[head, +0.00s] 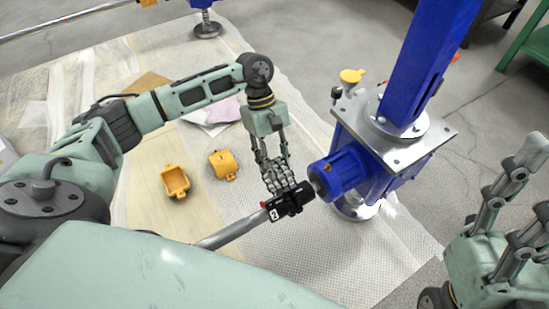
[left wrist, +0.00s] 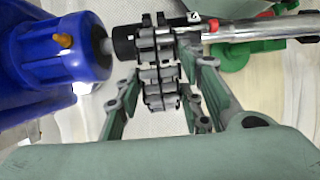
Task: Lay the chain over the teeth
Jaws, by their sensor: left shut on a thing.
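The grey roller chain (head: 279,178) is between the fingers of my left gripper (head: 274,168), which is shut on it. In the left wrist view the chain (left wrist: 160,78) lies between my two fingers (left wrist: 160,95), its far end against the black coupling (left wrist: 127,43) on the shaft. The coupling also shows in the head view (head: 292,201), just below the gripper and beside the blue jack's (head: 340,172) input shaft. The teeth are mostly hidden, so I cannot tell how the chain sits on them. My right gripper (head: 535,178) is empty at the right edge, fingers apart.
Two yellow cover halves (head: 176,181) (head: 223,165) lie on the mat, left of my left gripper. A steel shaft (head: 230,233) runs from the coupling to the lower left. The blue screw column (head: 425,60) rises above the jack. Bare floor is at right.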

